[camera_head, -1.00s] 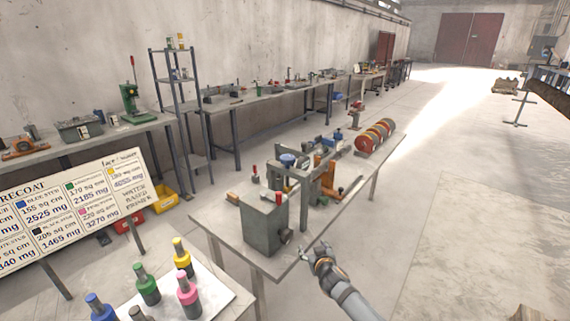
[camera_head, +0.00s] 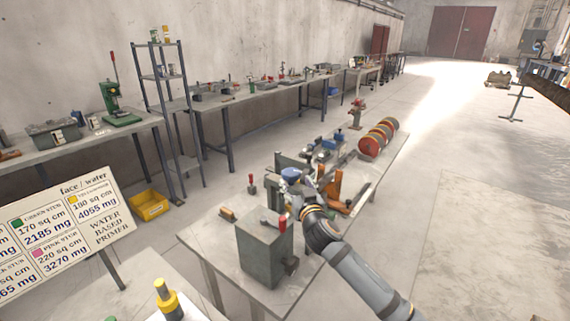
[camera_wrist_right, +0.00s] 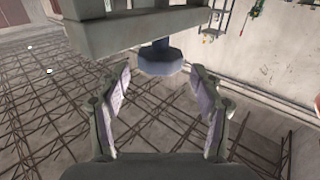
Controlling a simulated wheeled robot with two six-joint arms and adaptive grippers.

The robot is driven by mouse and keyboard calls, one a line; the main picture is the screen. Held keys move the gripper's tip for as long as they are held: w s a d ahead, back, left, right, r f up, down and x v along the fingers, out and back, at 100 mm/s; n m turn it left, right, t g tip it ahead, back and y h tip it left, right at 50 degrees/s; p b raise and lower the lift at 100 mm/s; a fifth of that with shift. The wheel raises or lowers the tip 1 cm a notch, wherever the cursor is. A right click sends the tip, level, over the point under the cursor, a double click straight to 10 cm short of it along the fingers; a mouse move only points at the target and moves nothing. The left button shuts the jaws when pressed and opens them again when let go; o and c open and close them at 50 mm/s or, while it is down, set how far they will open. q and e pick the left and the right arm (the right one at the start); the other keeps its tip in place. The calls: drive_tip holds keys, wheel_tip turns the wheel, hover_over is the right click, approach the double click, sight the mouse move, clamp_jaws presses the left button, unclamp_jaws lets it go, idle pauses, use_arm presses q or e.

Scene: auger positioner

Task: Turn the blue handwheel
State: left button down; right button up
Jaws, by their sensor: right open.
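The blue handwheel (camera_head: 291,175) sits on top of the grey machine frame on the near table. In the right wrist view the handwheel (camera_wrist_right: 160,62) shows as a dull blue round knob under a grey beam, ahead of and between the fingers. My right gripper (camera_head: 305,187) is beside the handwheel at its right, partly overlapping the machine frame. In the right wrist view my right gripper (camera_wrist_right: 163,88) is open, its two fingers spread and nothing between the pads. A gap seems to remain between fingertips and handwheel. My left gripper is not in view.
A grey box with a red-tipped lever (camera_head: 265,248) stands on the table's near end, close to my right arm. Orange parts (camera_head: 333,187) and red discs (camera_head: 376,138) lie farther along. A sign board (camera_head: 60,235) stands at left.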

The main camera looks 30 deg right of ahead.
sight(290, 169)
drive_tip(key=shift+w+d+r+p, duration=0.15)
drive_tip(key=shift+w+r+p, duration=0.2)
drive_tip(key=shift+r, duration=0.25)
drive_tip(key=shift+p+x, duration=0.35)
drive_tip(key=shift+x, duration=0.7)
drive_tip(key=x, duration=0.4)
drive_tip(key=shift+f+p, duration=0.35)
drive_tip(key=shift+p, duration=0.05)
drive_tip(key=x, duration=0.3)
drive_tip(key=shift+f, duration=0.1)
drive_tip(key=shift+c, duration=0.6)
drive_tip(key=c, duration=0.9)
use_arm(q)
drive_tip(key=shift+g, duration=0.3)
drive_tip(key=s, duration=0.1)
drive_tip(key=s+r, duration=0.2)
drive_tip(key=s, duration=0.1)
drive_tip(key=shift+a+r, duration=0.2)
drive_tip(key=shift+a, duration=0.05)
use_arm(e)
drive_tip(key=shift+f, duration=0.1)
drive_tip(key=shift+c, duration=0.4)
